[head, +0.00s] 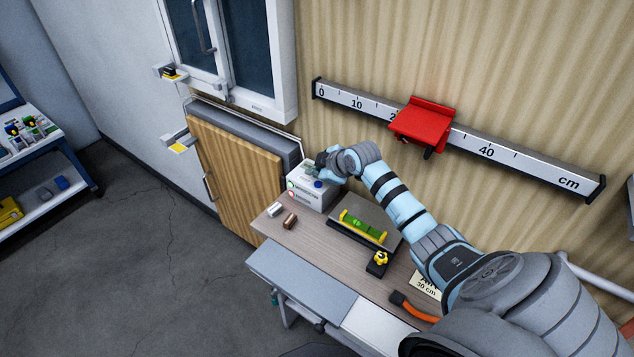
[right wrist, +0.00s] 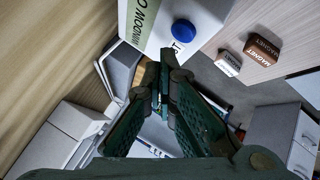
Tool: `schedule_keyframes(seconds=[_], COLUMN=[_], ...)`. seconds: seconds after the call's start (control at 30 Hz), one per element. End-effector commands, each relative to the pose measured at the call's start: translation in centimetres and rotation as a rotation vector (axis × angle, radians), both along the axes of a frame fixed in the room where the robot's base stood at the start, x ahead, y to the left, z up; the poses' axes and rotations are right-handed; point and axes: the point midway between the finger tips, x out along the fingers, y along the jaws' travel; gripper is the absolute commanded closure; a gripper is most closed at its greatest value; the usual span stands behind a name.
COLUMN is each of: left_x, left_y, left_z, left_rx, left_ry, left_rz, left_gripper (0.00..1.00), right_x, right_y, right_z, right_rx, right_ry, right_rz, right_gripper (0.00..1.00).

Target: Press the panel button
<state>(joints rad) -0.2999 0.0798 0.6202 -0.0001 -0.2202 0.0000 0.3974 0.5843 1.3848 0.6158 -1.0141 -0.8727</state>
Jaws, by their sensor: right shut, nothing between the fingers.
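The panel is a light grey box (head: 313,200) at the back left of the workbench, with a green and a red mark on its front. My left gripper is not in view.
A wooden cabinet door (head: 235,178) stands left of the box. A ruler rail with a red slider (head: 421,120) is on the wall.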

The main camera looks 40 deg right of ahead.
Motion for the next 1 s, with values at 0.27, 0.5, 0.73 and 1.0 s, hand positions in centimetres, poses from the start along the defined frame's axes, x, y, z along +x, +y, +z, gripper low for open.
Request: schedule_keyframes(seconds=[0.27, 0.5, 0.73, 1.0], left_x=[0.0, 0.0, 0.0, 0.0], left_y=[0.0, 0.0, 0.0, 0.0], left_z=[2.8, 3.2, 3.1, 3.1], left_rx=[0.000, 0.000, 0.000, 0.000], left_ry=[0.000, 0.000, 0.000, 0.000], left_rz=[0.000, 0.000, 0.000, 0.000], left_gripper=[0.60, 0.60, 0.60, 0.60], right_x=[0.0, 0.0, 0.0, 0.0], right_y=[0.0, 0.0, 0.0, 0.0], right_z=[3.4, 4.4, 4.3, 4.3], right_rx=[-0.001, -0.001, -0.001, 0.000], right_ry=[-0.002, -0.001, -0.001, 0.000], right_rz=[0.000, -0.001, -0.001, 0.000], right_gripper=[1.00, 1.00, 1.00, 1.00])
